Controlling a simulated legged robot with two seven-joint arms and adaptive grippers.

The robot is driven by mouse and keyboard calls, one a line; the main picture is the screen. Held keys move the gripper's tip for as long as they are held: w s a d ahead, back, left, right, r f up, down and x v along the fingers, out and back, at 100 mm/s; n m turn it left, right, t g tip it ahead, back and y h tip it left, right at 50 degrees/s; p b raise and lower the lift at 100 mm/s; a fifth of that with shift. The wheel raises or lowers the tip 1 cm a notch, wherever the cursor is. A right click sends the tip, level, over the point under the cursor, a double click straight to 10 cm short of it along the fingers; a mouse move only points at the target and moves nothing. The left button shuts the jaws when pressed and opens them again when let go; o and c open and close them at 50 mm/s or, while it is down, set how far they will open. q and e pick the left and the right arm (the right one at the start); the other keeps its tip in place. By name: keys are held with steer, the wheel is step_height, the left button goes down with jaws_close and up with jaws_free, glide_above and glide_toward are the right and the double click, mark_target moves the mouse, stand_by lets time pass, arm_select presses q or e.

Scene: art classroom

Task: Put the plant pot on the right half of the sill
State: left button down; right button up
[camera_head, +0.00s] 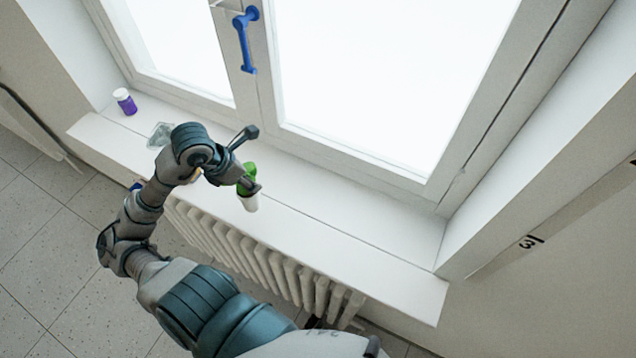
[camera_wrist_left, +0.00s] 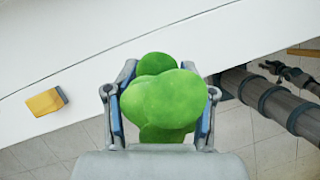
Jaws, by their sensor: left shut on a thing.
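The plant pot (camera_head: 250,203) is small and white with a green, rounded plant. My left gripper (camera_head: 248,187) is shut on it, and the pot appears in front of the middle of the sill (camera_head: 385,255). I cannot tell its exact height above the sill. In the left wrist view the green plant (camera_wrist_left: 163,98) sits between the two fingers and hides the pot. The right half of the white sill is bare. My right gripper is not seen in the head view.
A purple bottle with a white cap (camera_head: 125,102) and a clear, pale object (camera_head: 160,135) stand on the left part of the sill. The window (camera_head: 400,80) rises behind; a radiator (camera_head: 255,258) is below.

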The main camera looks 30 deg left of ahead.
arm_select(q)
steer(key=w+d+f+p, duration=0.5)
steer(key=w+d, duration=0.2)
steer(key=w, duration=0.5)
steer(key=shift+d+p, duration=0.15)
steer(key=shift+p, duration=0.2)
steer(key=c, duration=0.6)
jaws_free()
steer(key=shift+o, duration=1.1)
steer(key=shift+a, duration=0.25)
steer(key=d+b+v, duration=0.1)
steer(key=v, duration=1.1)
steer(key=shift+a+r+b, duration=0.2)
steer(key=shift+b, duration=0.15)
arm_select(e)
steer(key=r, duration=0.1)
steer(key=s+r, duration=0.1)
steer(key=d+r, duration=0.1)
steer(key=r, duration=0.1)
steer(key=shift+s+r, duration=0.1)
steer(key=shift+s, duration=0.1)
